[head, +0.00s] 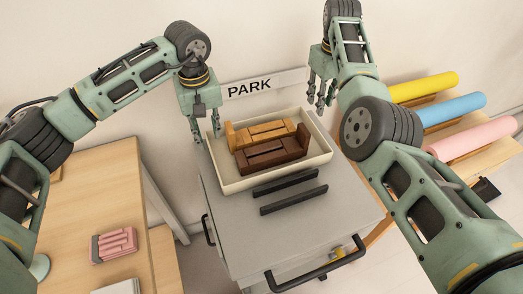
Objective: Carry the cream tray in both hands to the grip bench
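The cream tray (326,155) sits on the grey top of a wheeled-looking cart. A light tan wooden piece (262,131) and a dark brown wooden piece (272,153) lie in it. My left gripper (206,134) points down at the tray's far left corner, its fingers apart; whether they touch the rim I cannot tell. My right gripper (320,104) hangs by the tray's far right corner. Its fingers are spread and nothing shows between them.
The grey cart (335,210) has two black strips on top and a black handle (318,270) in front. A PARK sign (250,88) is behind. A wooden table (75,200) with a pink item (114,245) stands left. Yellow, blue and pink rolls (475,137) lie right.

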